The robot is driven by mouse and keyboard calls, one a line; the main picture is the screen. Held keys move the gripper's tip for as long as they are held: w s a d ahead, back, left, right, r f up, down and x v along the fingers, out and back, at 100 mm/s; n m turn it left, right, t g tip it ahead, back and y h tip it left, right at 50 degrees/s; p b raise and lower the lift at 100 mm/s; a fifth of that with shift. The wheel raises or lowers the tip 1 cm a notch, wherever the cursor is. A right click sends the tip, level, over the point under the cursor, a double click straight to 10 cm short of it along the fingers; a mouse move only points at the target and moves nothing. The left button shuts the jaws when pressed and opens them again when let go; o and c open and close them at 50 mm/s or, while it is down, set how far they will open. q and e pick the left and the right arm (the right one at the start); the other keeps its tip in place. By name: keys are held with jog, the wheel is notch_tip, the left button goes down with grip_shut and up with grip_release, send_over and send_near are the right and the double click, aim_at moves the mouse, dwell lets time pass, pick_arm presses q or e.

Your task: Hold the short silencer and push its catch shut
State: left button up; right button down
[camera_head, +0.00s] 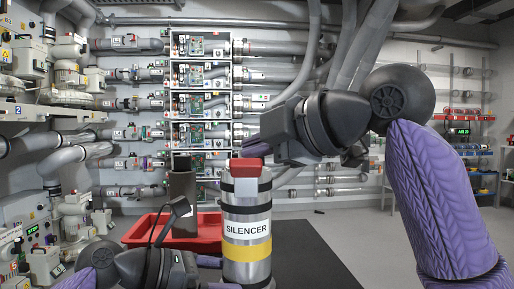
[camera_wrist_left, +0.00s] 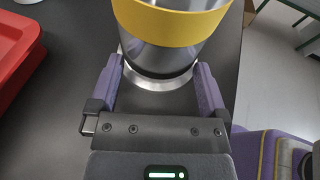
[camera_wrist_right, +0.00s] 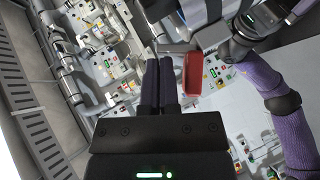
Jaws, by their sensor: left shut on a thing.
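The short silencer (camera_head: 245,215) is an upright metal cylinder with black bands, a yellow band and a white label. Its red catch (camera_head: 246,168) is at the top; I cannot tell its exact angle. My left gripper (camera_wrist_left: 160,82) is shut on the silencer's lower part, a finger on each side; the yellow band (camera_wrist_left: 170,24) shows above it in the left wrist view.
A red piece (camera_wrist_right: 193,73) beside the right fingers is unclear. Pipes and tube stations line the walls.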

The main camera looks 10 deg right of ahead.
jog(key=shift+w+m+g, duration=0.3)
jog(key=shift+w+g, duration=0.05)
jog(key=shift+g, duration=0.05)
jog(key=shift+w+d+f, duration=0.1)
jog(key=shift+w+f, duration=0.1)
jog(key=shift+w, duration=0.9)
dwell(2.0)
dwell(1.2)
jog(key=shift+r, duration=0.8)
jog(key=v, duration=1.2)
